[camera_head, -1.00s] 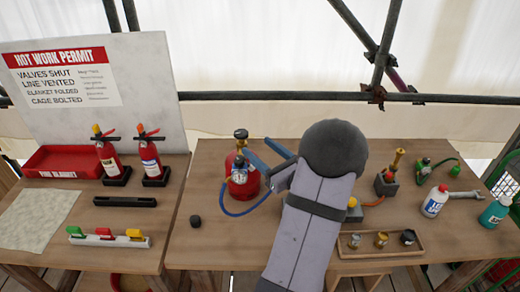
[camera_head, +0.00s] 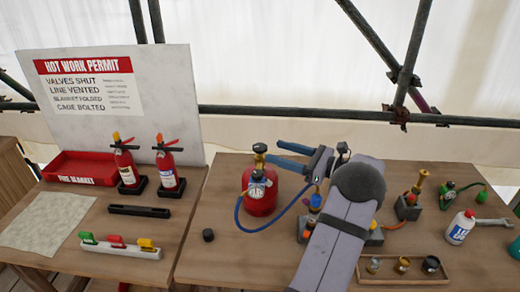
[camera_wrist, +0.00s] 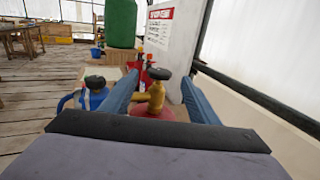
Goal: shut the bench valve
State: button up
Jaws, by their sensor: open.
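The red gas cylinder (camera_head: 262,197) stands upright on the right bench, with a brass valve topped by a black knob (camera_head: 260,148). A round gauge (camera_head: 257,189) and a blue hose are on its front. My gripper (camera_head: 274,151) is at knob height, just right of the valve, its blue fingers pointing left. In the wrist view my open gripper (camera_wrist: 158,78) has the black knob (camera_wrist: 159,74) and brass valve (camera_wrist: 157,97) between its spread fingers, farther ahead. I see no contact. The cylinder's red top (camera_wrist: 150,131) shows below, partly hidden by my gripper.
On the left bench stand two red extinguishers (camera_head: 168,170), a red tray (camera_head: 85,167) and a rack of coloured tags (camera_head: 120,247). A small black cap (camera_head: 208,235) lies left of the cylinder. A wooden tray (camera_head: 402,279), a white bottle (camera_head: 460,228) and fittings are at right.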

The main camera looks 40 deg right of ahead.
aim_at(260, 146)
jog(key=p+x, duration=0.2)
jog(key=x, duration=0.4)
jog(key=shift+s, duration=0.1)
jog(key=shift+p+x, duration=0.35)
jog(key=shift+x, duration=0.4)
jog(key=c, duration=1)
jog(key=shift+c, duration=0.2)
